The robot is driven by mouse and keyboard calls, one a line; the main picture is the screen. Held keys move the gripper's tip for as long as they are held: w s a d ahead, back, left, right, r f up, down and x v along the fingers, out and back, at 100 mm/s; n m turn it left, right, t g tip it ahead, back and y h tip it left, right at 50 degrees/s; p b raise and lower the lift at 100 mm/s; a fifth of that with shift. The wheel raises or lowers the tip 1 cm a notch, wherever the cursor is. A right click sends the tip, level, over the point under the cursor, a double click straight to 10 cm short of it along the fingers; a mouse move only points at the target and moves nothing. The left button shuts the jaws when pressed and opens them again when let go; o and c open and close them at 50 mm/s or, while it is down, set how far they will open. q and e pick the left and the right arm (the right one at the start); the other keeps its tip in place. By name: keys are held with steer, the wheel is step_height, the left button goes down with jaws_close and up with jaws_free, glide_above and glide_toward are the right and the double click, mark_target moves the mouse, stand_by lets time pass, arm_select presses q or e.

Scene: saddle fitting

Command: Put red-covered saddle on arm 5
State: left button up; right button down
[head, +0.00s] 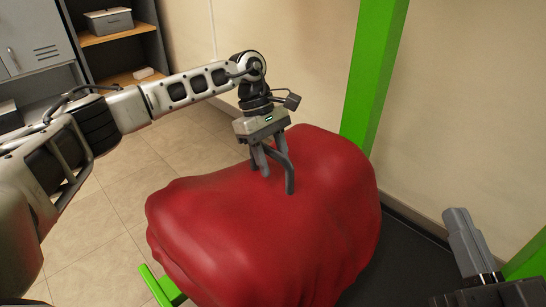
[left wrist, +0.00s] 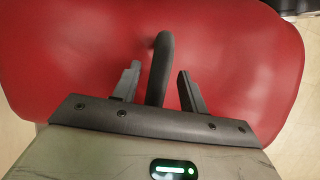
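The red-covered saddle (head: 235,225) fills the middle of the head view and most of the left wrist view (left wrist: 60,60). It appears to rest on a green frame, though its underside is hidden. My left gripper (head: 275,168) is over the saddle's top, pointing down. In the left wrist view its two fingers (left wrist: 158,87) are apart. A dark curved bar (left wrist: 162,60) stands between them, with gaps visible on both sides. My right gripper (head: 468,245) shows partly at the lower right; its fingers cannot be made out clearly. No arm number is readable.
A green post (head: 375,70) rises behind the saddle, close to the wall. A green bar end (head: 160,287) sticks out at the saddle's lower left. Shelves with a grey box (head: 108,21) stand at the back left. Tiled floor (head: 100,215) is clear on the left.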

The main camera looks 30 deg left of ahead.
arm_select(q)
steer(key=shift+a+f, duration=0.1)
steer(key=shift+f, duration=0.1)
steer(key=shift+r, duration=0.25)
steer(key=p+v, duration=0.2)
steer(key=v, duration=0.4)
steer(key=shift+w+r+p, duration=0.1)
steer(key=shift+r+p, duration=0.2)
steer(key=shift+a+r, duration=0.2)
steer(key=shift+r, duration=0.1)
arm_select(e)
steer(key=f+m+g, duration=0.1)
steer(key=s+f+m+g+h, duration=0.1)
steer(key=f, duration=0.1)
steer(key=s+f+m+g, duration=0.1)
steer(key=f, duration=0.1)
steer(key=shift+a+h, duration=0.3)
steer(key=shift+a, duration=0.1)
